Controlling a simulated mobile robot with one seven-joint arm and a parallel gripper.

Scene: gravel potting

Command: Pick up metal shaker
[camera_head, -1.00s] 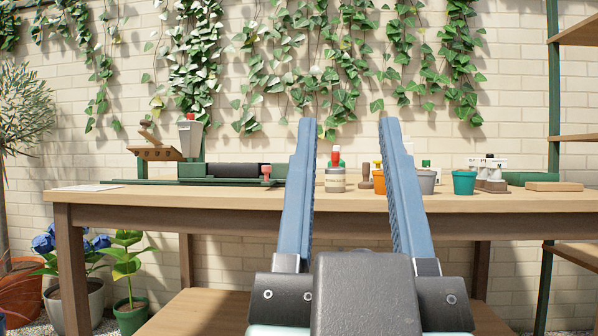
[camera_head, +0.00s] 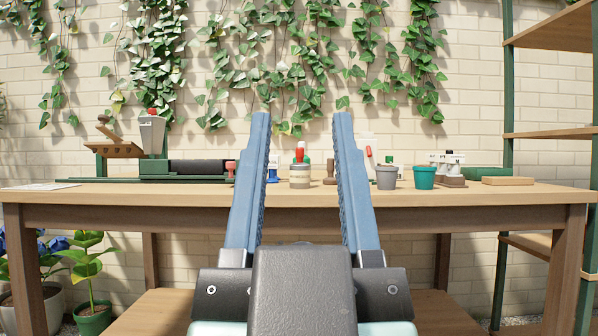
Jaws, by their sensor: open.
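A small metal canister (camera_head: 300,176) with a pale label band stands upright on the wooden bench (camera_head: 450,196); it looks like the metal shaker, though its top is hard to make out. A red-tipped item shows just above it, and I cannot tell whether that is part of it or behind it. My gripper (camera_head: 302,118) is open and empty, fingers pointing towards the bench. In the picture the canister lies between the two fingers, beyond them and not touched.
A wooden stamp (camera_head: 329,172) stands just right of the canister. Further right are a grey pot (camera_head: 387,177), a teal pot (camera_head: 424,177) and white-labelled bottles (camera_head: 446,163). A green stand with a hopper (camera_head: 152,135) is at left. The bench's front strip is mostly clear.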

